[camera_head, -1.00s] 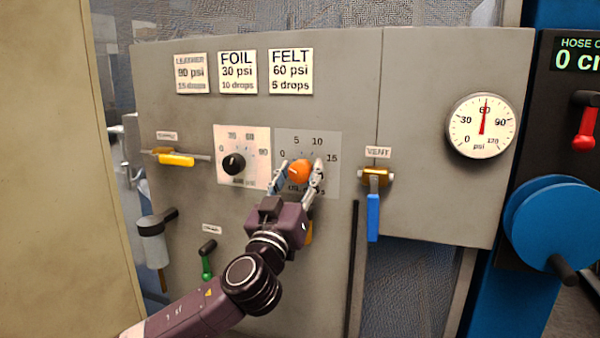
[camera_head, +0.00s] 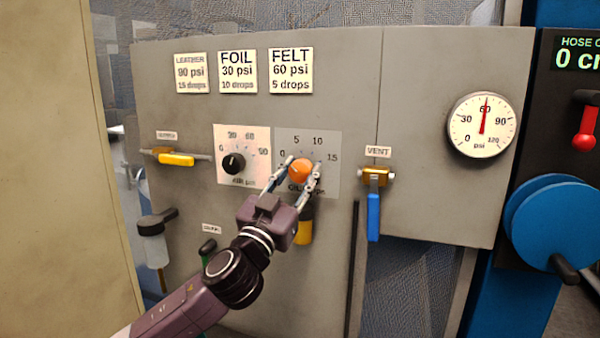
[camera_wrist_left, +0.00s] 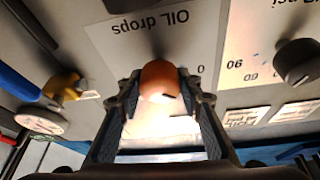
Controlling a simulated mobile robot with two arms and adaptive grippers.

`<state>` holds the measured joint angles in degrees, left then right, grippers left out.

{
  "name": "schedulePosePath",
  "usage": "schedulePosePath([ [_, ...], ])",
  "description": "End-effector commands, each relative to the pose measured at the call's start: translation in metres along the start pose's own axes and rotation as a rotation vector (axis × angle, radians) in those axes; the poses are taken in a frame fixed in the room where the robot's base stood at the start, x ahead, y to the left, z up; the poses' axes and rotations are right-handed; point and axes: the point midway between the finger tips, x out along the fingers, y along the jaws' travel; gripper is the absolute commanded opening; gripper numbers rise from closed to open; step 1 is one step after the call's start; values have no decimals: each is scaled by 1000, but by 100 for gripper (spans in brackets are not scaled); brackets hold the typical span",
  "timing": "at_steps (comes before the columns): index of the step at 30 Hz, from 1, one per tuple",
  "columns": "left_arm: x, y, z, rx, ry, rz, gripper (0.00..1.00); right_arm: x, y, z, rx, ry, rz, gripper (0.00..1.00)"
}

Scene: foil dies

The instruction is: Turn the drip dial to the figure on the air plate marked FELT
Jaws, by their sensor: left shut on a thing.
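The drip dial is an orange knob (camera_head: 301,171) on a grey plate labelled OIL drops, with figures 0, 5, 10 and 15. My left gripper (camera_head: 303,167) is shut on it, one finger on each side. In the left wrist view the orange knob (camera_wrist_left: 159,80) sits between the fingertips. I cannot tell which figure its pointer faces. The FELT plate (camera_head: 291,71) at the top reads 60 psi, 5 drops. My right gripper is in neither view.
A black air knob (camera_head: 233,163) is just left of the drip dial. A yellow-handled valve (camera_head: 176,159) is farther left, and a blue-handled VENT valve (camera_head: 374,215) is to the right. The pressure gauge (camera_head: 482,125) reads about 60 psi. FOIL (camera_head: 238,72) and LEATHER plates (camera_head: 192,73) adjoin FELT.

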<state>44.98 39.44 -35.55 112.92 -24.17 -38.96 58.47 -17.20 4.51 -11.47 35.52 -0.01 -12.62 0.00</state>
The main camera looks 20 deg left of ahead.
Motion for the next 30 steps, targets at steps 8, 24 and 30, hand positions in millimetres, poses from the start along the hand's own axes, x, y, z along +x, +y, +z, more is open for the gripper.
schedulePosePath([
  [8, 1, -1, -1, 210, -12, 86, 9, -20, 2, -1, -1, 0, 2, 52],
  [24, 0, 0, 1, 421, -16, 173, 9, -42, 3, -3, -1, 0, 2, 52],
  [30, 0, 0, 2, 430, -15, 177, 9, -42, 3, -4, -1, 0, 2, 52],
])
